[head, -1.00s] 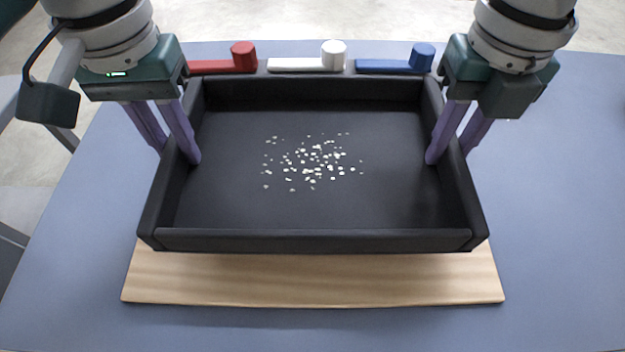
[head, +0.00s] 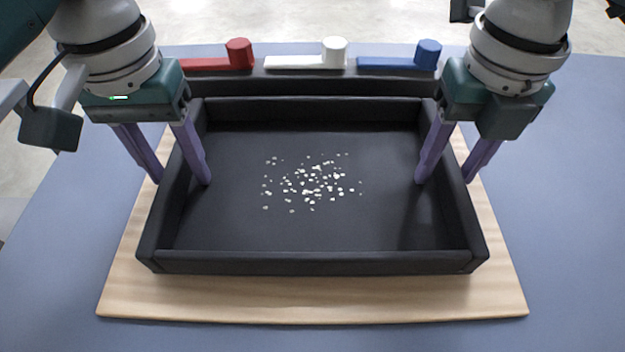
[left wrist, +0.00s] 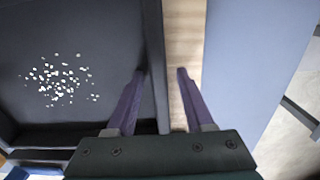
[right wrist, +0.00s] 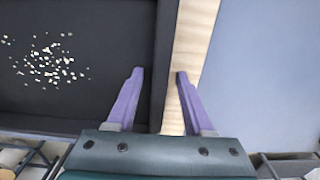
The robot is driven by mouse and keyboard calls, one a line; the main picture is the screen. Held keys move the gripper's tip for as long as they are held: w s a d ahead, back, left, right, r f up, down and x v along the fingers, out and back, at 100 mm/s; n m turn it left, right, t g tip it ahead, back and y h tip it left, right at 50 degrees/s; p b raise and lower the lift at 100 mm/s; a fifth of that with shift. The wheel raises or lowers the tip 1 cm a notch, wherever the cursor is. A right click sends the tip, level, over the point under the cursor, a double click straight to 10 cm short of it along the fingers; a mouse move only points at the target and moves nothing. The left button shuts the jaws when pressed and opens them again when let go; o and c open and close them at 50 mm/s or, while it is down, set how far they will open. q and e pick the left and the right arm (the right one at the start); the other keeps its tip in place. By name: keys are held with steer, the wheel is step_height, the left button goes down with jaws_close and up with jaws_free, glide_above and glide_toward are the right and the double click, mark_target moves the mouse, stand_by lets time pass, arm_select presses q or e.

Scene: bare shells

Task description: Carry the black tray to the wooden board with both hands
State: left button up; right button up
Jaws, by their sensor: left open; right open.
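The black tray (head: 312,263) sits level over the wooden board (head: 312,303) and appears to rest on it, with board showing at the front and both sides. Small pale bits (head: 308,184) lie scattered on the tray floor. My left gripper (head: 181,181) is open, with one finger inside and one outside the tray's left wall; in the left wrist view (left wrist: 160,72) gaps show beside that wall. My right gripper (head: 445,180) straddles the right wall the same way, open, with gaps also in the right wrist view (right wrist: 160,73).
Behind the tray, a dark strip (head: 320,86) stands near a red piece (head: 238,54), a white piece (head: 334,54) and a blue piece (head: 428,55). The blue-grey table (head: 570,220) is bare on the right and along the front.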

arm_select(q)
step_height(320, 180, up, 7)
steer(key=shift+w+f, duration=0.15)
steer(key=shift+r, duration=0.4)
arm_select(e)
steer(key=shift+r, duration=0.15)
step_height(320, 180, up, 12)
stand_by(0.4)
